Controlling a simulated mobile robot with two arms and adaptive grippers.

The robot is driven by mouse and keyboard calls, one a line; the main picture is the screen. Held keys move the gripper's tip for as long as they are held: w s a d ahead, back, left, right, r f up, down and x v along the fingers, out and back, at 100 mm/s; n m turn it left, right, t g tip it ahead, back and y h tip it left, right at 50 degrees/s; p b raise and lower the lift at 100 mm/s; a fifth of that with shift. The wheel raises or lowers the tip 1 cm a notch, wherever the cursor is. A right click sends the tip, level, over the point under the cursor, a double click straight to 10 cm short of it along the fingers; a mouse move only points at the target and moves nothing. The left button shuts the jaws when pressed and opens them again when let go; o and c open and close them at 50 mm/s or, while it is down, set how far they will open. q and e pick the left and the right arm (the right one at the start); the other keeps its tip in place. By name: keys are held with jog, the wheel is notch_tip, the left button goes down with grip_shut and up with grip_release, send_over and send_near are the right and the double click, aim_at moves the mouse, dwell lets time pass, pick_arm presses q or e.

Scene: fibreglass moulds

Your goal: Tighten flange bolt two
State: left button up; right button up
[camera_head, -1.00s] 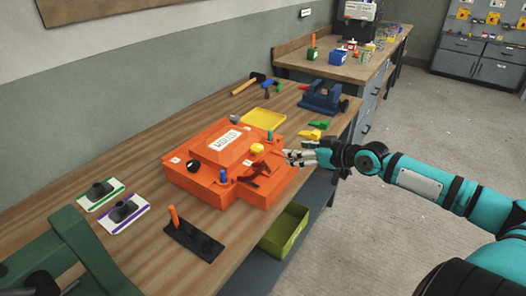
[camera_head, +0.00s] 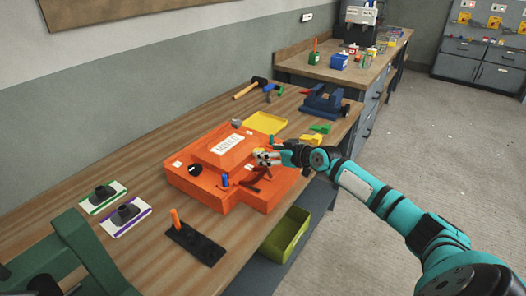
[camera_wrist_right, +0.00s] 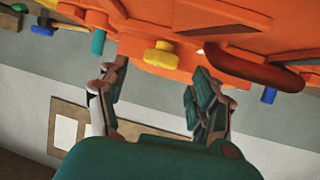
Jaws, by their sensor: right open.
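An orange mould (camera_head: 195,183) with a white label stands on the wooden bench. Its flange carries a black knob (camera_head: 195,170), a blue bolt (camera_head: 225,179), a yellow knob (camera_wrist_right: 160,54) and a teal bolt (camera_wrist_right: 98,42). No number shows which is bolt two. My right gripper (camera_head: 260,158) is over the right side of the mould and largely covers the yellow knob in the head view. In the right wrist view my right gripper (camera_wrist_right: 160,72) is open and empty, its fingers apart on either side of the yellow knob, not visibly touching it. My left gripper is out of view.
A dark red curved handle (camera_wrist_right: 255,68) sits beside the yellow knob. A yellow tray (camera_head: 265,123) and a blue vise (camera_head: 325,102) are behind the mould. A black holder (camera_head: 195,243) with an orange peg is in front. A green bin (camera_head: 287,234) is below the bench edge.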

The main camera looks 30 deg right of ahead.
jog(key=shift+x, duration=1.6)
jog(key=shift+r, duration=0.1)
jog(key=c, duration=1.2)
jog(key=m+h+p, duration=0.1)
jog(key=p, duration=0.5)
jog(key=shift+r+h, duration=0.3)
jog(key=shift+r, duration=0.1)
jog(key=shift+a+f+p, duration=0.1)
jog(key=shift+f+p, duration=0.15)
jog(key=shift+p, duration=0.4)
jog(key=shift+f+t, duration=0.1)
jog(key=shift+t, duration=0.2)
